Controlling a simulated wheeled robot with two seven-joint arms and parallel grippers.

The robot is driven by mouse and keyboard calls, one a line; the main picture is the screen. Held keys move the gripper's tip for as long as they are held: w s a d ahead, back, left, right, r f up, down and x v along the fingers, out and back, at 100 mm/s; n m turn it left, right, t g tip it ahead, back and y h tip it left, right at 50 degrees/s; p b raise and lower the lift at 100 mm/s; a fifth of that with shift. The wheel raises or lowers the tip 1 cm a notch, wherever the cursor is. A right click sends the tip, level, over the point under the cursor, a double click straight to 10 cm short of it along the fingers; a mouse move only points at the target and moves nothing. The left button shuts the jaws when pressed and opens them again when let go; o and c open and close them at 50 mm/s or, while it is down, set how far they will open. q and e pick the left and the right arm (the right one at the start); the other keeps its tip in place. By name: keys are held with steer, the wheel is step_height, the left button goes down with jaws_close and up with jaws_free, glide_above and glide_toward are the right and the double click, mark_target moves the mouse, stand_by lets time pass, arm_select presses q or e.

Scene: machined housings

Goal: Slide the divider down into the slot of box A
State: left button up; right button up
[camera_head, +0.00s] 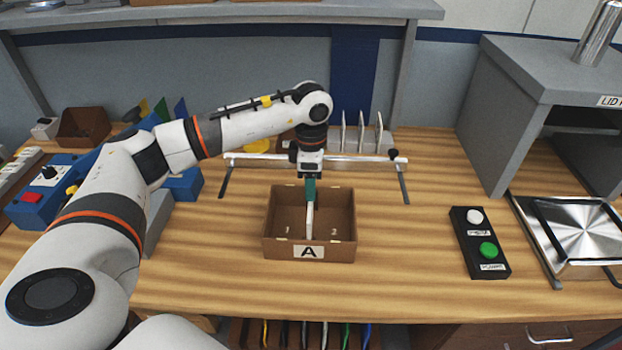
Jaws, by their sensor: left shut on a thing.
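Box A (310,251) is an open brown box with an "A" label on its front wall, standing on the wooden bench in the middle of the view. My left gripper (310,184) points down over the box and is shut on the divider. The divider (309,218) is a thin white upright plate, seen nearly edge-on near the middle of the box. Its lower part shows inside the box walls. I cannot tell whether its bottom edge is in the slot. Small pale marks show on the box floor on both sides. My right gripper is not in view.
A rack with several upright white plates (361,133) stands behind the box, with a metal rail (350,158) in front. A black button panel (480,242) and a grey press (540,90) with a metal plate are at right. Blue and brown containers (83,126) are at left.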

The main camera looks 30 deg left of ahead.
arm_select(q)
steer(key=shift+f+b, duration=2.05)
steer(key=shift+f, duration=0.75)
steer(key=o, duration=1.3)
steer(key=shift+r, duration=0.1)
step_height(320, 180, up, 12)
steer(key=shift+f+b, duration=0.1)
steer(key=shift+b, duration=0.75)
